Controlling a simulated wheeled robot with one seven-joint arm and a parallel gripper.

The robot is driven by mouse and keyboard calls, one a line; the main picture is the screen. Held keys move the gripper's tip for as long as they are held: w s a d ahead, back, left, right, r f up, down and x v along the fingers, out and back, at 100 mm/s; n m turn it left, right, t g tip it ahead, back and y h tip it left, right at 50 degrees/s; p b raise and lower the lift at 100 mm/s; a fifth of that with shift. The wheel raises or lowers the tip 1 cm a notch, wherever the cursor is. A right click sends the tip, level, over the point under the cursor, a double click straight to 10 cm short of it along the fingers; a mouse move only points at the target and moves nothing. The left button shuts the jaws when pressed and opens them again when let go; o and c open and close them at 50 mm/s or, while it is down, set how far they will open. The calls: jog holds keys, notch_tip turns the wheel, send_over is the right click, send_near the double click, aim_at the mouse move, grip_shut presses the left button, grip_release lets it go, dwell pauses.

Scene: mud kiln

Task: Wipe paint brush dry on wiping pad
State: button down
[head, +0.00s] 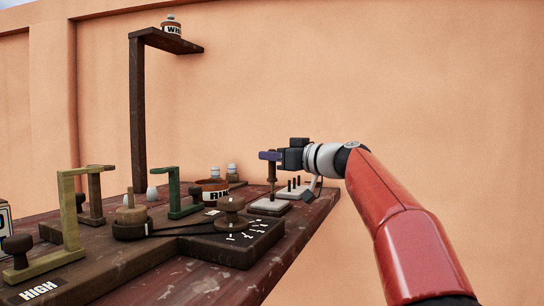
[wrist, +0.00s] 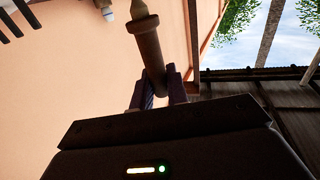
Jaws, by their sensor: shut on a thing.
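My gripper (head: 270,156) is at the right end of the table, shut on the paint brush (head: 272,174). The brush is brown and hangs upright below the fingers. In the wrist view, my gripper (wrist: 158,88) has its dark fingers on both sides of the thick brown brush (wrist: 148,45), whose olive tip points away. A pale flat pad (head: 265,207), probably the wiping pad, lies below the brush. The brush's lower end is just above or on the pad; I cannot tell if they touch.
A pale block with dark pegs (head: 296,190) stands just right of the brush. A reddish bowl marked "RIN" (head: 213,190) is to the left. Wooden and green frames, knobs and a dial board (head: 235,240) fill the nearer table. A tall post holds a shelf (head: 168,42) with a jar.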

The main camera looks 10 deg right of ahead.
jog(key=shift+r+p, duration=2.7)
jog(key=shift+r, duration=0.85)
jog(key=shift+f, duration=0.1)
